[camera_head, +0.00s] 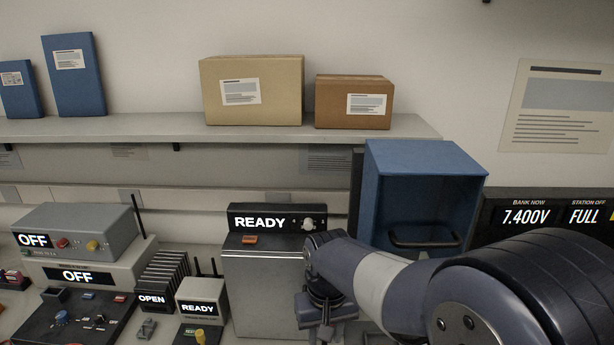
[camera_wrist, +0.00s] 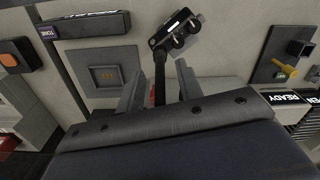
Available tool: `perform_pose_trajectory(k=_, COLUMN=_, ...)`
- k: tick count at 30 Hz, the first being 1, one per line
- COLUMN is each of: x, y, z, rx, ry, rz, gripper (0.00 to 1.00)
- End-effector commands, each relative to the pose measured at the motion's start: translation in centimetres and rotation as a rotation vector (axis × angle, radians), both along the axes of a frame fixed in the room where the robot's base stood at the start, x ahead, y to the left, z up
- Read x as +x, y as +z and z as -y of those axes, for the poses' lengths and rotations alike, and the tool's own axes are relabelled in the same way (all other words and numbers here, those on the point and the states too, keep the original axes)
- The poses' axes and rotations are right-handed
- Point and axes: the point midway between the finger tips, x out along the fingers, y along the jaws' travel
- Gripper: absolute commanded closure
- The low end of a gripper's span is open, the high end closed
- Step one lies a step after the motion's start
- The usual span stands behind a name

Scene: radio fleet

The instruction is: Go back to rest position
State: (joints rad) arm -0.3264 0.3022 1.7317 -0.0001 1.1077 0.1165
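My arm reaches in from the right of the head view. My gripper (camera_head: 326,318) points down in front of the grey cabinet marked READY, low in the picture. In the wrist view the two grey fingers of my gripper (camera_wrist: 160,92) stand apart. A small black device with a dark stem (camera_wrist: 160,75) shows between and beyond them. I see no finger closed on it, and its lower end is hidden by my wrist.
The READY cabinet (camera_head: 265,285) stands just left of my gripper, and a blue open-fronted box (camera_head: 370,200) stands behind my arm. OFF units (camera_head: 85,230) and a small READY box (camera_head: 202,293) crowd the left. A shelf (camera_head: 150,128) with cartons runs above. A display (camera_head: 540,215) is right.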

Motion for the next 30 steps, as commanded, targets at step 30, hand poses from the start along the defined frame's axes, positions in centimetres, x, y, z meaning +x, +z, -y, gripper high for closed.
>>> perform_pose_trajectory(k=30, x=-0.1, y=4.6, z=0.0, rx=-0.001, ry=0.163, rz=-0.006, gripper=0.65)
